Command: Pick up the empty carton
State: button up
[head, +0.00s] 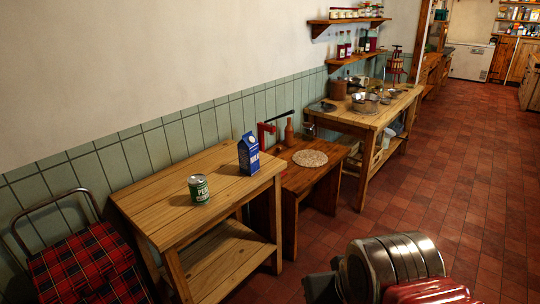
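A blue and white milk carton (248,156) with a gabled top stands upright on the pine table (163,201), near its back right corner. Whether it is empty cannot be seen. A green and white tin can (199,189) stands on the same table, in front and to the left of the carton, apart from it. Part of my arm, with metal rings and a red section, shows at the bottom right, well away from the carton. I cannot make out gripper fingers in this view.
To the right is a lower wooden table with a round woven mat (310,158), then a bench with pots (366,103). Wall shelves (352,60) hold bottles and jars. The red tiled floor (465,190) is clear at right.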

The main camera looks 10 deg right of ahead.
aim_at(248, 147)
jog(key=u, duration=0.1)
jog(key=i, duration=0.95)
jog(key=z, duration=0.05)
